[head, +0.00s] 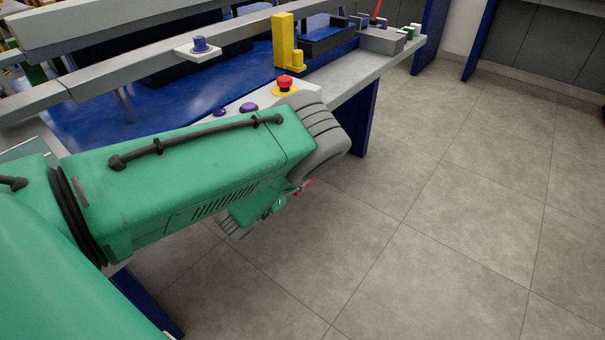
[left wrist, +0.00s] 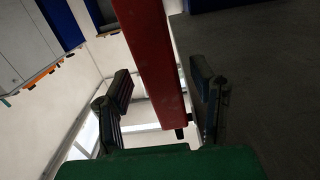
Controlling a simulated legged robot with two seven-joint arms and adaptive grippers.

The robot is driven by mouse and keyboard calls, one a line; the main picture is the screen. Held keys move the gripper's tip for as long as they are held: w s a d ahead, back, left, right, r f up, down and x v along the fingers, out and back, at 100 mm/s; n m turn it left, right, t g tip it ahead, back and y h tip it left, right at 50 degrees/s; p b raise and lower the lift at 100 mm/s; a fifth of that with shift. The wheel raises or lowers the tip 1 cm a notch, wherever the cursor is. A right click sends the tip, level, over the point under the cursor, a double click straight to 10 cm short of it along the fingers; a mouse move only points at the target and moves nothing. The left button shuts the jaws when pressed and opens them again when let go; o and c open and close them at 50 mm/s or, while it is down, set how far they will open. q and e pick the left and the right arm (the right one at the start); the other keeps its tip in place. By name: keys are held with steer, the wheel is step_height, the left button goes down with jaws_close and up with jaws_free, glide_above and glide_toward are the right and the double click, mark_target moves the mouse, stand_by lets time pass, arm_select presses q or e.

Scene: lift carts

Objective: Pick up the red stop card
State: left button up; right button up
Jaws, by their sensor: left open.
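A long flat red piece, which looks like the red stop card (left wrist: 153,60), runs down from the top of the left wrist view. My left gripper (left wrist: 160,75) is open, with one dark finger on each side of the red piece. Gaps show between the fingers and the red piece in that view; its depth relative to the fingertips is unclear. In the head view my green left arm covers most of the gripper, and only a small bit of red (head: 304,187) shows past the wrist. My right gripper is in neither view.
A blue-topped workbench (head: 75,127) with grey rails lies behind my arm. On it are a red button (head: 285,82) on a yellow base, a purple button (head: 249,107), a yellow post (head: 283,42) and a grey box (head: 382,40). The tiled floor (head: 440,220) at right is clear.

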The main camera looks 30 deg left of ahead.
arm_select(q)
steer(key=w, duration=0.1)
steer(key=w+b, duration=0.1)
steer(key=w, duration=0.1)
steer(key=w+b, duration=0.1)
steer(key=w, duration=0.1)
steer(key=shift+f, duration=0.4)
steer(key=shift+w+d+r, duration=0.1)
steer(key=shift+w+r, duration=0.05)
steer(key=shift+w, duration=0.2)
steer(key=shift+d, duration=0.1)
steer(key=shift+c, duration=0.4)
jaws_close()
